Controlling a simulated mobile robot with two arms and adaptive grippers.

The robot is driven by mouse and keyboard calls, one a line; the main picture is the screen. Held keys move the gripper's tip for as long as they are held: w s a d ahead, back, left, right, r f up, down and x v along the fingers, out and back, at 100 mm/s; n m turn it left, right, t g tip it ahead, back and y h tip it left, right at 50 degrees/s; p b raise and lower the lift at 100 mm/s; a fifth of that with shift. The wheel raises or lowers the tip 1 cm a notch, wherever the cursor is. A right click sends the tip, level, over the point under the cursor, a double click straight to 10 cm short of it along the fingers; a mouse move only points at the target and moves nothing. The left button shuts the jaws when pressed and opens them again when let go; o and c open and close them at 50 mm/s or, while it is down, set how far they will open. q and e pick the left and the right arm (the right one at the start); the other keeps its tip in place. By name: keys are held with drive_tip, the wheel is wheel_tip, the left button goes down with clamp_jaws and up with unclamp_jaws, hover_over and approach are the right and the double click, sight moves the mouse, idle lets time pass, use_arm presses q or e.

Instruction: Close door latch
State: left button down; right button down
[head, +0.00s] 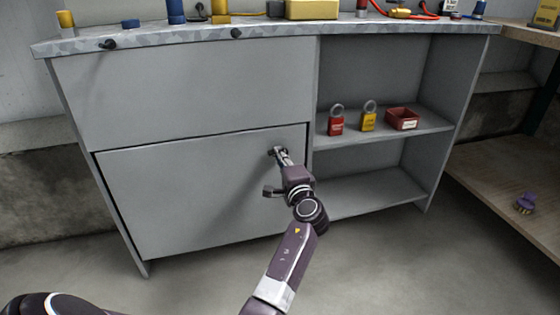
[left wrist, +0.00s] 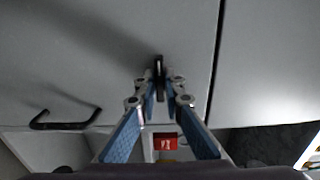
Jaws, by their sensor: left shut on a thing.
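The grey lower-left cabinet door (head: 180,200) has a dark gap along its top edge. A small dark latch (head: 275,152) is near its upper right corner, mostly hidden by my fingers. My left gripper (head: 280,155) is shut on this latch, with my arm reaching up from below. In the left wrist view, the two fingertips (left wrist: 160,82) meet around the thin dark latch (left wrist: 158,66) against the grey panel. A dark seam runs down to its right. I cannot tell the latch's exact turn. My right gripper is not in view.
Open shelves on the right hold a red padlock (head: 336,122), a yellow padlock (head: 368,118) and a red bin (head: 402,118). The countertop (head: 170,37) carries several tools. A wooden bench (head: 500,180) stands at right. A black handle (left wrist: 65,122) shows in the wrist view.

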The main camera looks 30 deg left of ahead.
use_arm(q)
drive_tip(key=c, duration=2)
unclamp_jaws()
drive_tip(key=shift+c, duration=0.2)
drive_tip(key=shift+s+d, duration=0.1)
drive_tip(key=v, duration=0.7)
drive_tip(key=shift+s, duration=0.1)
